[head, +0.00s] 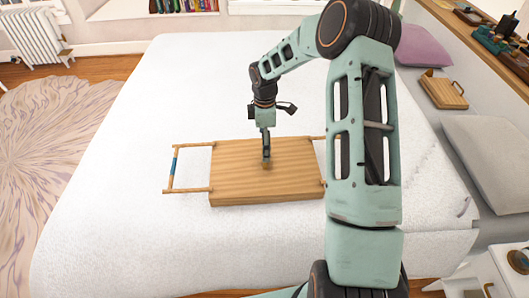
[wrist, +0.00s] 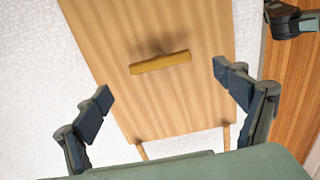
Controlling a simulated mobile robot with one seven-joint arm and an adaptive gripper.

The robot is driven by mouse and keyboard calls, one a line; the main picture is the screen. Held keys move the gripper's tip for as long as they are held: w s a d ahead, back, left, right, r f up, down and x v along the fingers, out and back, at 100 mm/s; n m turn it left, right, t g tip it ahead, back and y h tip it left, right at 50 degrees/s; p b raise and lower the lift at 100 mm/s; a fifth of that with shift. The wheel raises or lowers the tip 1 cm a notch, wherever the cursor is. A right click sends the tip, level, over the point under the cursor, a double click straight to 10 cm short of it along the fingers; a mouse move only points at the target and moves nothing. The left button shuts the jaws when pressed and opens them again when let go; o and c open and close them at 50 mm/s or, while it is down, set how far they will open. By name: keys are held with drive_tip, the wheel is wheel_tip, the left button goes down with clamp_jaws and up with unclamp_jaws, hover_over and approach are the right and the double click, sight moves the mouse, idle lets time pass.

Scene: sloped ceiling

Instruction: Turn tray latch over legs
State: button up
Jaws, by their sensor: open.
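The wooden tray (head: 235,178) lies on the white bed, its flat face with the latch upward. Its leg frames stick out past both ends. The left leg frame (head: 174,165) has a blue band; the right one (head: 324,138) is partly hidden by my arm. The latch (wrist: 160,62), a short yellowish wooden bar, sits in the middle of the face, crosswise to the legs. Leg bars (wrist: 143,150) show at the near end in the wrist view. My gripper (head: 266,160) is open above the latch; in the wrist view its fingers (wrist: 162,84) are apart with nothing between them.
The bed (head: 120,200) is clear around the tray. A purple pillow (head: 424,46), a grey pillow (head: 488,165) and a wooden box-like object with a handle (head: 443,91) lie along the right side. A white nightstand (head: 505,270) stands at the lower right.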

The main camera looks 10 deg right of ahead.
drive_tip(key=shift+f, duration=2.8)
drive_tip(key=c, duration=1.2)
